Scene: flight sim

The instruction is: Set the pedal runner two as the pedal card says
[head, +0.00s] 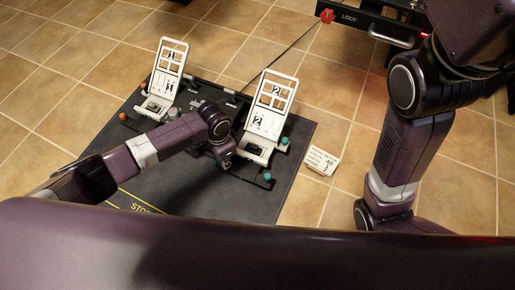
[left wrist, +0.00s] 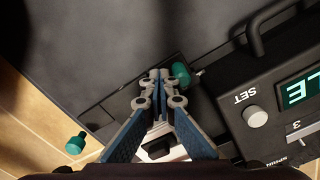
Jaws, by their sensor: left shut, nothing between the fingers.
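Pedal two (head: 268,105), a white upright plate marked 2, stands on the right of the dark pedal base. Its runner (head: 257,150) lies at its foot, partly hidden by my left arm. Teal knobs (head: 284,141) sit beside it; another teal knob (head: 267,176) is nearer me. The small white pedal card (head: 322,160) lies right of the base; its print is too small to read surely. My left gripper (head: 228,163) is low beside the runner. In the left wrist view its fingers (left wrist: 160,78) are shut and empty, their tips close to a teal knob (left wrist: 181,73); contact is unclear.
Pedal one (head: 168,68) stands to the left on the same base (head: 285,195). A box with a SET knob (left wrist: 255,116) and a green display (left wrist: 300,90) is right of my left gripper. A red LOCK part (head: 327,16) is at the back. Tiled floor surrounds the base.

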